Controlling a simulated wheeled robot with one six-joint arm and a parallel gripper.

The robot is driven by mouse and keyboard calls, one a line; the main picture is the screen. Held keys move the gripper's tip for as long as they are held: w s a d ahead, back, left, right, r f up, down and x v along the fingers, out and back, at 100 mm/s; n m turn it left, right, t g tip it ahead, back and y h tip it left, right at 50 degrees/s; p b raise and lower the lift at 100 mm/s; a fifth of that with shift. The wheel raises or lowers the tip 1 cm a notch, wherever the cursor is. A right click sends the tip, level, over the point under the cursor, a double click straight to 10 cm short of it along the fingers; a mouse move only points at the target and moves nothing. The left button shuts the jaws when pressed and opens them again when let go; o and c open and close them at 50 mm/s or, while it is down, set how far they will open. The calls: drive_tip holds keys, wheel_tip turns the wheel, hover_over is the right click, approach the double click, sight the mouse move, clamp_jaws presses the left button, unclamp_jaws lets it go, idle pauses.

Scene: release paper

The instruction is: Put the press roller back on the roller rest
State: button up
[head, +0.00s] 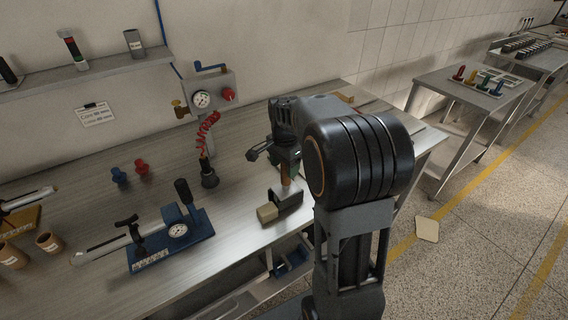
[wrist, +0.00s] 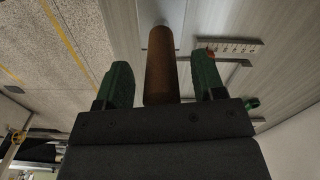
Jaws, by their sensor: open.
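The press roller appears to be the tool with a brown upright handle (head: 286,183), a dark bracket and a tan block-like end (head: 267,213), standing on the bench below my gripper (head: 287,160). In the wrist view the brown handle (wrist: 161,70) lies between the green fingers of my gripper (wrist: 164,85), with a visible gap on either side. My gripper is open around it, not closed on it. I cannot clearly make out the roller rest; a pale marked strip and grey bar (wrist: 230,46) lie right of the handle in the wrist view.
A blue-based press with a gauge (head: 178,231) stands left on the bench (head: 90,205). Bare bench lies between the press and the brown handle.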

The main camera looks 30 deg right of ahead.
wheel_tip(320, 180, up, 14)
idle(0.6)
drive_tip(key=shift+f, duration=0.1)
drive_tip(key=f+n, duration=0.4)
drive_tip(key=n, duration=0.1)
drive_tip(key=shift+s+a+f+t, duration=0.2)
drive_tip(key=shift+s+t, duration=0.1)
drive_tip(key=shift+t, duration=0.1)
drive_tip(key=s+a+f+n+t, duration=0.1)
drive_tip(key=s+a+f+n, duration=0.2)
drive_tip(key=s, duration=0.4)
drive_tip(key=s+a+f+n+t, duration=0.2)
drive_tip(key=s+a+n, duration=0.3)
drive_tip(key=s, duration=0.3)
drive_tip(key=shift+s+a+f+n, duration=0.15)
drive_tip(key=shift+a+f+n, duration=0.1)
drive_tip(key=shift+f+n, duration=0.35)
drive_tip(key=shift+r, duration=0.1)
